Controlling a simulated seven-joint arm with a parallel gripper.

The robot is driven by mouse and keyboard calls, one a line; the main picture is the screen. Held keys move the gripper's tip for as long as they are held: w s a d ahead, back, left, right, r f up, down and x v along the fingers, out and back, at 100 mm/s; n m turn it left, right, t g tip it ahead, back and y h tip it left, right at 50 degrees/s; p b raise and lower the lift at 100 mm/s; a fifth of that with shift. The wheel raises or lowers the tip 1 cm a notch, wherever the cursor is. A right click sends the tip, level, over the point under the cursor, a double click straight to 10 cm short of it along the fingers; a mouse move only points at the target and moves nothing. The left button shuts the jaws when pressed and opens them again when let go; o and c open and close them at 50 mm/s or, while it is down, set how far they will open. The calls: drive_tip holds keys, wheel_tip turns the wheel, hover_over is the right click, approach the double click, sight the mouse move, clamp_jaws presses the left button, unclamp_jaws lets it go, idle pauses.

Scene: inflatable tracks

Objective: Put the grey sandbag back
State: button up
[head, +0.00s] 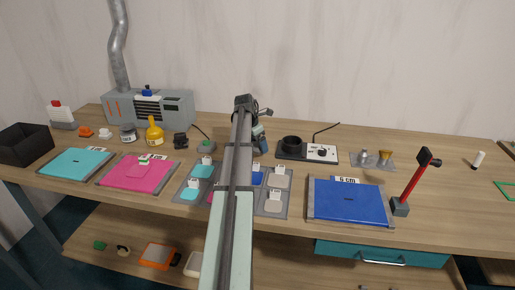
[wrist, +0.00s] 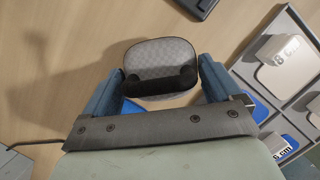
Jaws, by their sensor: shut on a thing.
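The grey sandbag (wrist: 160,53), a rounded woven bag with a black handle, is between the two blue fingers of my gripper (wrist: 160,80) in the wrist view. The fingers are shut on it, close to the ends of the black handle. In the head view my gripper (head: 260,140) is over the middle of the bench, behind my own arm. I cannot make out the sandbag there. A grey tray (wrist: 285,100) with cards and pads lies to the right of the bag in the wrist view. Whether the bag touches anything below is unclear.
Grey trays with small cards stand on both sides of my arm, the right one (head: 288,210) partly hidden. A black-and-white device (head: 310,151) is to the right. A blue mat (head: 349,203) and a red-and-black post (head: 414,182) are farther right. Pink (head: 138,172) and teal (head: 76,163) mats lie left.

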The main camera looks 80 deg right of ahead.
drive_tip(key=shift+f, duration=1.25)
drive_tip(key=shift+f, duration=0.1)
drive_tip(key=o, duration=1.4)
drive_tip(key=shift+c, duration=0.2)
drive_tip(key=v, duration=1.2)
